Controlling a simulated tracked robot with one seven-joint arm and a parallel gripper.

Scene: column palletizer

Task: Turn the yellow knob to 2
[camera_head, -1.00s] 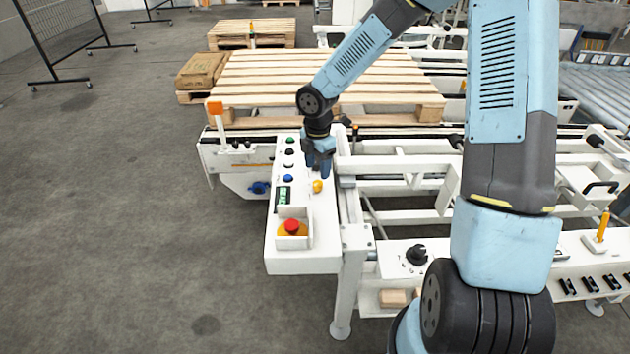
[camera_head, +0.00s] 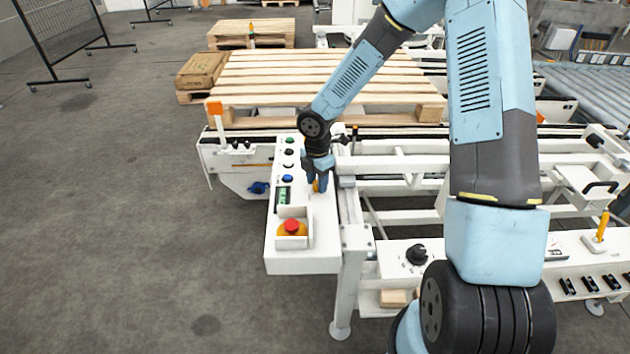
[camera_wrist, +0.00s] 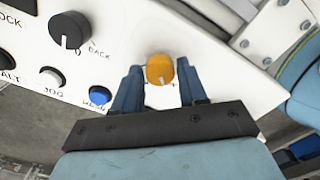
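The yellow knob (camera_wrist: 159,69) sits on the white control panel (camera_wrist: 205,60), with a pale pointer mark on its lower edge in the wrist view. In the head view the yellow knob (camera_head: 316,187) is partly covered by my gripper. My gripper (camera_wrist: 160,80) is open, with one blue finger on each side of the knob. I cannot tell whether the fingers touch it. The numbers around the knob are not readable.
A black knob (camera_wrist: 70,30) and a blue button (camera_wrist: 99,95) are on the same panel. A red emergency stop (camera_head: 291,227) stands in a raised guard near the panel's front. White frame rails run right of the panel, and a wooden pallet (camera_head: 330,75) lies behind.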

